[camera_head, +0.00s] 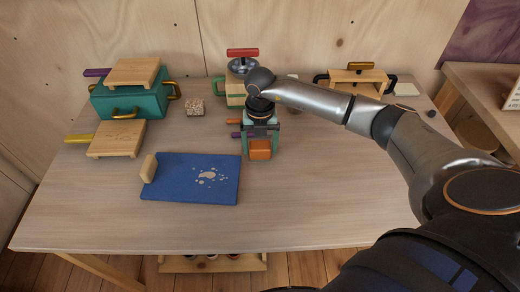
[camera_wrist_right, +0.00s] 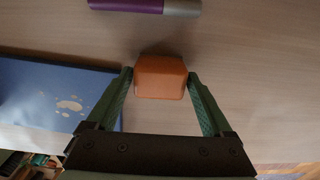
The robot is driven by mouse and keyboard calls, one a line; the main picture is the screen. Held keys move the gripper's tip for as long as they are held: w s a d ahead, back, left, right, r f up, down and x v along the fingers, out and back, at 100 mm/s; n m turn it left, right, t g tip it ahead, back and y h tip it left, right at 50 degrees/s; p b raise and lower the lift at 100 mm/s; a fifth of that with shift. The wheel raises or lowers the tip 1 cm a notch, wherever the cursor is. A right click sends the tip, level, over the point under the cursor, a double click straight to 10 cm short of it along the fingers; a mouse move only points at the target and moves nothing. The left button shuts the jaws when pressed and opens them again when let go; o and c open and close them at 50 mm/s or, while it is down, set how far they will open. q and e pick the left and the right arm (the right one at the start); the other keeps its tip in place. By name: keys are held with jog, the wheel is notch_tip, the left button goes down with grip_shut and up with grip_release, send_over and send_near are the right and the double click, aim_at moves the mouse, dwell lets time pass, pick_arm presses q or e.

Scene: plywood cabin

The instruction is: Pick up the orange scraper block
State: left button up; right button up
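The orange scraper block (camera_head: 260,150) stands on the table just right of the blue mat. It also shows in the right wrist view (camera_wrist_right: 160,77). My right gripper (camera_head: 262,146) is over the block, pointing down. In the wrist view its two green fingers (camera_wrist_right: 160,90) stand on either side of the block, with the tips close to its sides. Slim gaps seem to show there, and firm contact cannot be made out. My left gripper is not in view.
A blue mat (camera_head: 170,188) with pale spots and an upright wooden block (camera_head: 149,168) lies to the left. A purple-handled item (camera_wrist_right: 145,5) lies behind the orange block. Teal pot (camera_head: 132,103), cutting boards and other cookware stand farther back. The front right tabletop is clear.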

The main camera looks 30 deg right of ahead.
aim_at(260, 145)
jog(key=c, duration=1)
jog(key=shift+r, duration=0.1)
jog(key=shift+w+r, duration=0.1)
jog(key=shift+r, duration=0.45)
notch_tip(260, 145, up, 2)
jog(key=shift+a+r, duration=0.1)
jog(key=shift+r, duration=0.1)
jog(key=s+a+r, duration=0.6)
jog(key=a, duration=0.1)
jog(key=s+a+r, duration=0.3)
jog(key=shift+a+r+b, duration=0.2)
jog(key=shift+a+b, duration=0.1)
jog(key=shift+b, duration=0.05)
